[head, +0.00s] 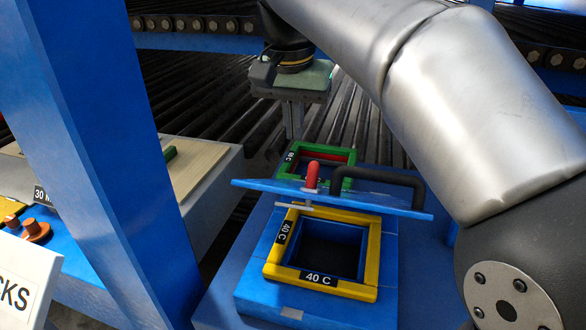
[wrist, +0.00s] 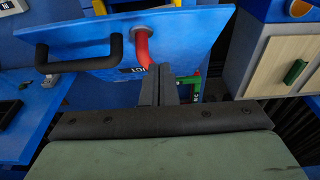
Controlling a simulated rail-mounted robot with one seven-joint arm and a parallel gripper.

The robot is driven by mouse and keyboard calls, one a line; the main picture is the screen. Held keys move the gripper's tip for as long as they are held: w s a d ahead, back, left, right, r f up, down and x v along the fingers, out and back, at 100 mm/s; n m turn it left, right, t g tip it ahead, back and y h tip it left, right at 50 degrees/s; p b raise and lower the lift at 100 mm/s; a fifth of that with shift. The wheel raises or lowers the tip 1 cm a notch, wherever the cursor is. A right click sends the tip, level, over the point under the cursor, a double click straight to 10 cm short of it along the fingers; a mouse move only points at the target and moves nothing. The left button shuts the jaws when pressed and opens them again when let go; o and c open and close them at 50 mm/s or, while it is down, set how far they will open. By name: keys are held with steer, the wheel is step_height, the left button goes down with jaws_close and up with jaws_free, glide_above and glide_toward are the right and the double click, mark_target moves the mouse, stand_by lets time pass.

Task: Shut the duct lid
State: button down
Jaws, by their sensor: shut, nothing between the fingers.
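The blue duct lid (head: 265,187) stands raised, seen nearly edge-on, behind the yellow-framed duct opening marked 40 C (head: 320,285). The dark opening is uncovered. The lid carries a black handle (head: 385,174) and a red lever (head: 312,176). In the wrist view the lid (wrist: 185,50) fills the upper middle, with its black handle (wrist: 75,62) at left and the red lever (wrist: 142,48) beside my fingers. My gripper (head: 293,136) points down behind the lid, shut and empty. In the wrist view the gripper (wrist: 157,72) looks close to the lever; I cannot tell whether it touches.
A green-framed opening (head: 325,156) lies behind the lid. A blue post (head: 95,150) rises at left, beside a cabinet with a pale wooden top (head: 195,160). Dark rollers (head: 195,85) run behind. My arm crosses the upper right.

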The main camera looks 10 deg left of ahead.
glide_above(293, 189)
steer(key=w, duration=0.2)
step_height(293, 189, down, 6)
steer(key=shift+d+r, duration=0.15)
steer(key=shift+s+f, duration=1.05)
steer(key=shift+f, duration=0.15)
steer(key=shift+a+f, duration=0.2)
steer(key=shift+f, duration=0.15)
steer(key=shift+s, duration=0.1)
